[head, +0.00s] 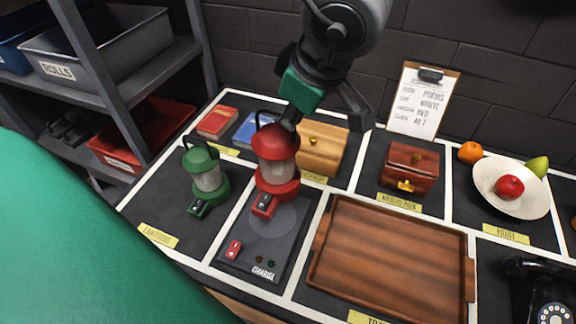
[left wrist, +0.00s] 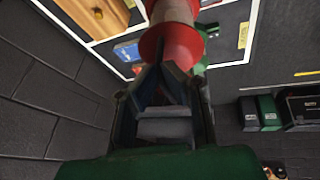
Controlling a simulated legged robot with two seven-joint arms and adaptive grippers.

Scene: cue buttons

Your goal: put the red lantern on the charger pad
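The red lantern (head: 277,160) stands upright in the head view, with its dark handle at its top left. Its base overlaps the back of the round plate on the charger pad (head: 285,243); whether it touches or hangs just above, I cannot tell. My left gripper (head: 288,122) comes down from above behind the lantern's top. In the left wrist view, its fingers (left wrist: 164,72) close in against the red lantern (left wrist: 172,42) and look shut on its upper part; the exact contact is hidden. My right gripper is not in view.
A green lantern (head: 205,176) stands close left of the red one. A wooden tray (head: 392,262) lies right of the pad. Behind are a light wooden box (head: 322,150), a red-brown box (head: 410,170) and books (head: 217,122). A fruit bowl (head: 490,203) is far right.

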